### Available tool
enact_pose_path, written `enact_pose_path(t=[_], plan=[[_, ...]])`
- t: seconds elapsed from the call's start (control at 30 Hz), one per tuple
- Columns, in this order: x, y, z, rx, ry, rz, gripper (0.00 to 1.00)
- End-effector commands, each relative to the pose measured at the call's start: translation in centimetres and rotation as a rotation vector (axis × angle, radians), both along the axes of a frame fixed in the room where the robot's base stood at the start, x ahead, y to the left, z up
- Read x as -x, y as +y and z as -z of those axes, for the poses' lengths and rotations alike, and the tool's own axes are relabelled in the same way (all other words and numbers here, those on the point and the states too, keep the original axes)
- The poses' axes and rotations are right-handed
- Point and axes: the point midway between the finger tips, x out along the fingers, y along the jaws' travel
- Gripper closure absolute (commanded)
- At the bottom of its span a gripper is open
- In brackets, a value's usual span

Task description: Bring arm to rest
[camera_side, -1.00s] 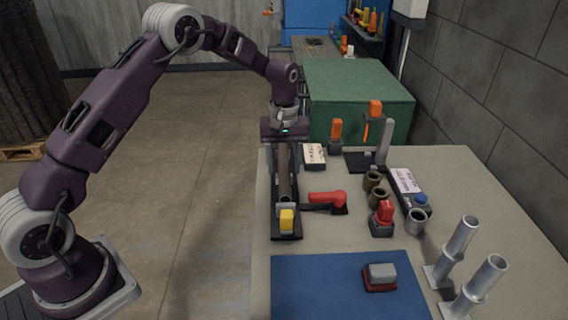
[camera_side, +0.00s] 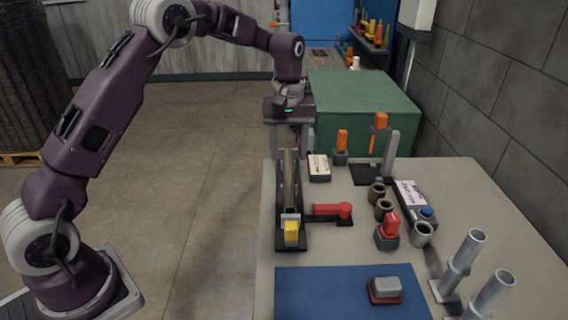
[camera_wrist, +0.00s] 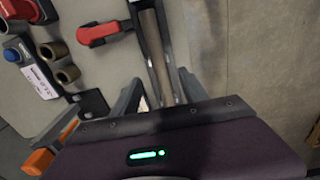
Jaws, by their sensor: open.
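My gripper (camera_side: 290,138) is open above the far left edge of the grey table, behind the far end of a dark channel fixture (camera_side: 280,208). A long brownish bar (camera_side: 289,180) lies along the channel, with a yellow block (camera_side: 291,232) at its near end. In the wrist view my gripper (camera_wrist: 157,95) has its two grey fingers spread, one on each side of the line of the bar (camera_wrist: 158,60). I see nothing gripped. The lower part of the fingers is partly hidden by the fixture in the side view.
A red-handled lever (camera_side: 333,210) lies right of the channel. A labelled box (camera_side: 319,168), orange-handled tools (camera_side: 342,142), brown cylinders (camera_side: 377,193) and silver tubes (camera_side: 463,262) stand on the table (camera_side: 440,185). A blue mat (camera_side: 330,298) lies in front. A green cabinet (camera_side: 365,100) stands behind.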

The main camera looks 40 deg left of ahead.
Motion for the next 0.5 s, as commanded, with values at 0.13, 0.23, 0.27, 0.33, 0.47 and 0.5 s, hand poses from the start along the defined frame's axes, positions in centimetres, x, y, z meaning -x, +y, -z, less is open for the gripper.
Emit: enact_pose_path(t=[0.13,0.23,0.27,0.33,0.47,0.5], plan=[[4.6,-1.3,-7.6,-0.006,-0.094,0.128,0.48],[10.5,-2.4,-12.7,-0.025,-0.177,0.260,0.48],[12.5,-2.7,-13.9,-0.032,-0.203,0.301,0.48],[17.4,-3.4,-15.8,-0.056,-0.263,0.399,0.48],[26.2,-4.3,-16.3,-0.112,-0.363,0.574,0.48],[28.3,-4.5,-15.9,-0.130,-0.388,0.617,0.48]])
